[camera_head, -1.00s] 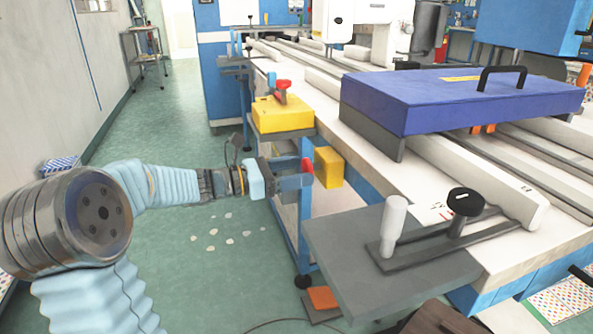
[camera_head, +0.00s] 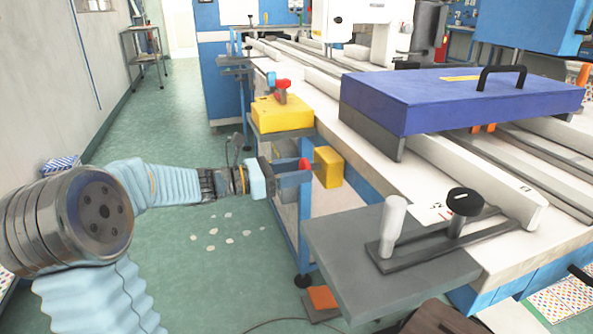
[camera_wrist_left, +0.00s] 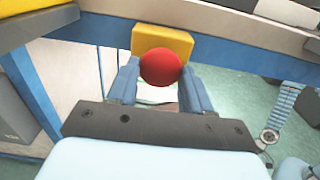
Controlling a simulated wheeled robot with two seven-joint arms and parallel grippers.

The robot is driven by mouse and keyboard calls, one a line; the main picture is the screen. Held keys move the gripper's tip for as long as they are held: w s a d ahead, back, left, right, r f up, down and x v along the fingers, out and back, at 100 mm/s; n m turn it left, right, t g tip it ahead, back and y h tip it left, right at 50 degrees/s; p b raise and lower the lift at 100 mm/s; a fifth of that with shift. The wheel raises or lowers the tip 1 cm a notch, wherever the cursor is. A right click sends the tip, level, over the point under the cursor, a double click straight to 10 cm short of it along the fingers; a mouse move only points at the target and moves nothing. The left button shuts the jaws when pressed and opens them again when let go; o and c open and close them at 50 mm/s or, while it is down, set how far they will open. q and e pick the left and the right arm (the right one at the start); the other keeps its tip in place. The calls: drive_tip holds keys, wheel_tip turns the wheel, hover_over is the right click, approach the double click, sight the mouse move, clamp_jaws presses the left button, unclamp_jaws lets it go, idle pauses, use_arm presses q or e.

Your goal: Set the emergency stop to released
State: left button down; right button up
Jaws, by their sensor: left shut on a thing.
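The emergency stop is a red round button (camera_wrist_left: 160,67) on a yellow box (camera_wrist_left: 178,40) fixed to the blue frame of the machine. In the head view the yellow box (camera_head: 328,168) sits below the bench edge, and the red button (camera_head: 304,164) shows as a small part beside my gripper. My left gripper (camera_head: 298,177) reaches it from the left and is shut on the red button. In the left wrist view its two blue fingers (camera_wrist_left: 160,85) sit on either side of the button. My right gripper is not in view.
A larger yellow box (camera_head: 283,114) with a red part on top stands just above my left gripper. A grey plate (camera_head: 345,245) with a white handle (camera_head: 393,222) juts out at the front right. The green floor to the left is open.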

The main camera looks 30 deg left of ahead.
use_arm(q)
drive_tip(key=shift+s+a, duration=0.3)
drive_tip(key=shift+c, duration=2.4)
unclamp_jaws()
drive_tip(key=v, duration=1.4)
drive_tip(key=shift+w+f, duration=0.1)
